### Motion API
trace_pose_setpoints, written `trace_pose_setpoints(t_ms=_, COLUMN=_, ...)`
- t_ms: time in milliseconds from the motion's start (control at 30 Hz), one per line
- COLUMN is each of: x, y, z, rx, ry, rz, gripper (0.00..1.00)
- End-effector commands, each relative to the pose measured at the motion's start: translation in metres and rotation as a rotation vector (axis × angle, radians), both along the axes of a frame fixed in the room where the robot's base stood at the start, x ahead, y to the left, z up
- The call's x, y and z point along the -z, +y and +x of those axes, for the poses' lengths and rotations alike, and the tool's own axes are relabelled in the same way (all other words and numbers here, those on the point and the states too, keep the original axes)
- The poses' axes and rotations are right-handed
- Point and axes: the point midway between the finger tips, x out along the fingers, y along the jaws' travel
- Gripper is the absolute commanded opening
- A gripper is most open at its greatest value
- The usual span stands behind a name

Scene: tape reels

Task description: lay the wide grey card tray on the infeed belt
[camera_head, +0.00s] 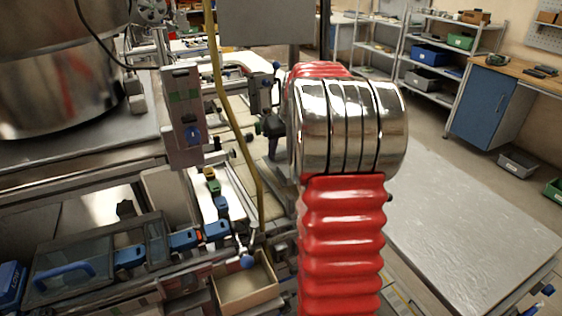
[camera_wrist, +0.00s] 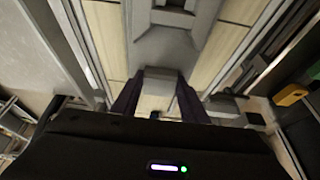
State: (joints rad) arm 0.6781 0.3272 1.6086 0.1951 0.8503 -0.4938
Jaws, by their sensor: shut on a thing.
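In the wrist view, my gripper (camera_wrist: 159,80) has two dark fingers closed on the narrow near end of a grey piece. This piece, which looks like the wide grey card tray (camera_wrist: 170,50), widens away from the fingers and runs out of the top of the picture. Pale tan panels between metal rails, possibly the infeed belt (camera_wrist: 232,40), show beneath and on both sides of it. I cannot tell whether the tray touches them. In the head view my red and chrome arm hides the gripper and the tray.
In the head view, an open cardboard box (camera_head: 246,286) stands low in front, left of my arm. A grey control box (camera_head: 183,115) and a yellow cable (camera_head: 236,130) rise near the machine. A grey table (camera_head: 470,215) at right has a clear top. A yellow item (camera_wrist: 292,95) lies right in the wrist view.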

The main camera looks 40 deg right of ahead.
Motion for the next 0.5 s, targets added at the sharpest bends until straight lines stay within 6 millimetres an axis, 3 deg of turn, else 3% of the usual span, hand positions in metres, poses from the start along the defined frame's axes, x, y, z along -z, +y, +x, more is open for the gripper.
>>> trace_pose_setpoints(t_ms=333, x=0.003, y=0.001, z=0.000, rx=-0.001, ry=0.000, rz=0.000, gripper=0.13)
trace_pose_setpoints(t_ms=500, x=0.020, y=0.001, z=0.000, rx=-0.002, ry=0.002, rz=0.002, gripper=0.13)
